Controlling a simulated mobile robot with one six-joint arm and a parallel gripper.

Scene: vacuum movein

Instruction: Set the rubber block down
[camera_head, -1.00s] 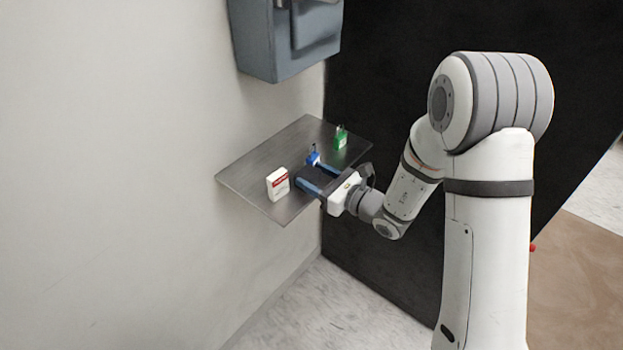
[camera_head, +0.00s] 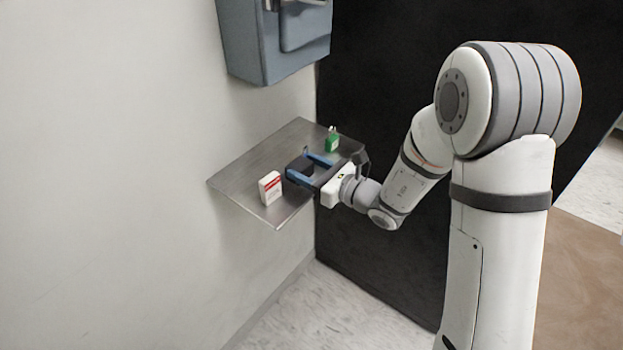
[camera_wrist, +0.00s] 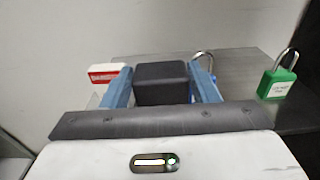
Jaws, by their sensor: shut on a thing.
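The rubber block (camera_wrist: 162,84) is a black cube with rounded edges. My gripper (camera_wrist: 162,85) is shut on it, with one blue finger on each side. In the head view, the gripper (camera_head: 302,167) is over the middle of the grey metal shelf (camera_head: 240,178), with the dark block (camera_head: 298,166) between the fingers. The block looks level and is at or just above the shelf. I cannot tell whether its underside touches, because the gripper hides it.
A white and red box (camera_head: 270,188) stands left of the fingers. A green padlock (camera_head: 332,141) stands to the right. A blue padlock, its shackle (camera_wrist: 203,56) showing, is close behind the right finger. A grey-blue wall cabinet (camera_head: 275,45) hangs above the shelf.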

